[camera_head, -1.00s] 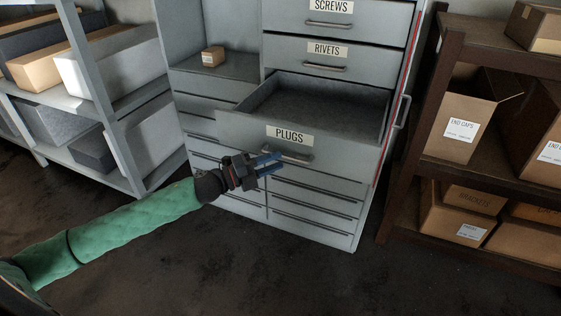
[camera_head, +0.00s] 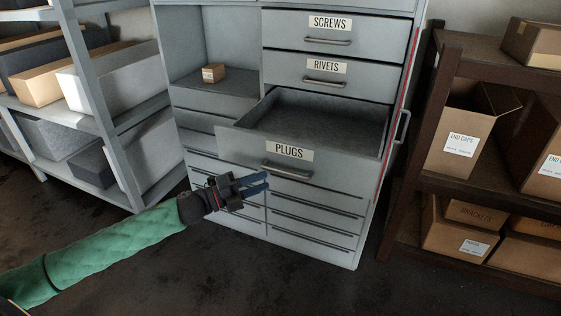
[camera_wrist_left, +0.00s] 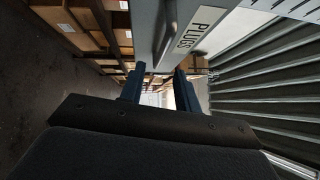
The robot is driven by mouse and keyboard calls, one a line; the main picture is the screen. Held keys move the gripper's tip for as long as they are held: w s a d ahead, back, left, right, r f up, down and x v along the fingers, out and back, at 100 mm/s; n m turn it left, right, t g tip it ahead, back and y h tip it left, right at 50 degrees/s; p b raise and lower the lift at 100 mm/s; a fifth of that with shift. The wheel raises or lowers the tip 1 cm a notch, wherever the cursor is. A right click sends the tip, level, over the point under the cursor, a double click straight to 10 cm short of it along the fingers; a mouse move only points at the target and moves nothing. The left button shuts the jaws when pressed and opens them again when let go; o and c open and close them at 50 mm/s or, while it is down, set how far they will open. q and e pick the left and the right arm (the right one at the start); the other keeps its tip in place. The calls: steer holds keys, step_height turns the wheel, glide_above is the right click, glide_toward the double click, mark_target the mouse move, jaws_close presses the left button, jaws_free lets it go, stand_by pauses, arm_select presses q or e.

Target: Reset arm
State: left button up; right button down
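My left gripper (camera_head: 256,184) is in front of the grey cabinet, just left of and below the handle (camera_head: 288,171) of the PLUGS drawer (camera_head: 262,152). The drawer is pulled out and looks empty inside. In the left wrist view, the two blue fingers (camera_wrist_left: 157,92) stand apart with nothing between them, so the gripper is open. The PLUGS label and handle show just beyond the fingers there. The fingers appear clear of the handle. My right gripper is in neither view.
The SCREWS drawer (camera_head: 334,31) and RIVETS drawer (camera_head: 325,74) are shut. A small carton (camera_head: 213,73) sits in the cabinet's open bay. A grey shelf rack (camera_head: 98,105) stands left, and a brown rack (camera_head: 437,140) with cartons stands right. The floor in front is clear.

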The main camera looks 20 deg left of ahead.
arm_select(q)
steer(key=shift+f, duration=0.1)
